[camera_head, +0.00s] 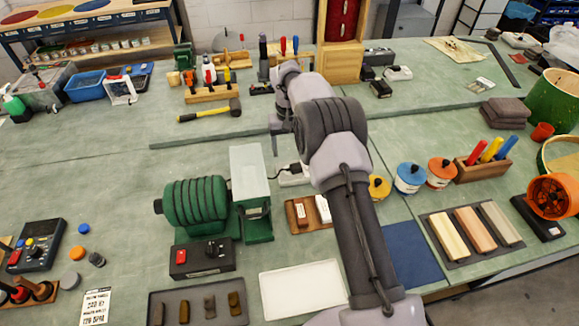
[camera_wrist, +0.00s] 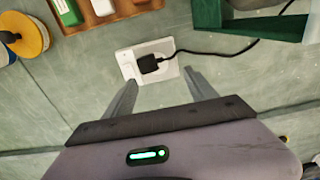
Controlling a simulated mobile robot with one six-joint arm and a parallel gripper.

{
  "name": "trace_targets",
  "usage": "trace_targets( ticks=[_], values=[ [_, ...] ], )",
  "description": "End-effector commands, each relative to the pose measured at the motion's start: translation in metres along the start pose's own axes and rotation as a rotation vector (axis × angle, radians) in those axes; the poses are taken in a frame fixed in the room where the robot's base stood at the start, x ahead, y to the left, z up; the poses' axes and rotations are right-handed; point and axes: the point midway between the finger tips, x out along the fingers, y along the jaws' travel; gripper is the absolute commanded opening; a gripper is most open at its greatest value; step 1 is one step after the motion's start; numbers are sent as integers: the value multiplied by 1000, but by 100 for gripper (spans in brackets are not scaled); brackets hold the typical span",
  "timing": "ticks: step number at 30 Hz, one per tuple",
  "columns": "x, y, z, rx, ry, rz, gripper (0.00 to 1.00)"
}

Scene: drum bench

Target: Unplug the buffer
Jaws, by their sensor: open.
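The buffer (camera_head: 195,203) is a green ribbed motor on a green stand, left of my arm in the head view. Its black plug (camera_wrist: 148,64) sits in a white socket plate (camera_wrist: 128,66) in the wrist view, with a black cord (camera_wrist: 205,55) running right towards a green stand. In the head view the socket plate (camera_head: 291,178) is partly hidden by my arm. My gripper (camera_wrist: 160,85) is open and empty. Its two fingers point towards the plate, one on each side of the plug, with their tips apart from it. The height gap cannot be judged exactly.
A wooden holder (camera_wrist: 100,18) and a yellow-rimmed tin (camera_wrist: 22,36) lie left of the socket in the wrist view. The buffer's green stand (camera_wrist: 250,28) is at upper right.

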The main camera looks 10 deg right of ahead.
Motion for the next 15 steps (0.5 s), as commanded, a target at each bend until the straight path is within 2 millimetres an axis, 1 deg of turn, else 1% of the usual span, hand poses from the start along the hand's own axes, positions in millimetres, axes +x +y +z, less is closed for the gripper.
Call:
trace_targets(
  ticks=[1,2,3,5,6,9,12,15],
  values=[
    [-20,0,-1,0,5,0,66],
    [-30,0,-1,0,6,0,66],
    [-45,0,-1,0,6,1,66],
    [-66,0,-1,0,5,0,66],
    [-80,0,-1,0,6,1,66],
    [-112,0,-1,0,5,0,66],
    [-135,0,0,0,4,0,66],
    [-150,0,0,0,3,1,66]
  ],
)
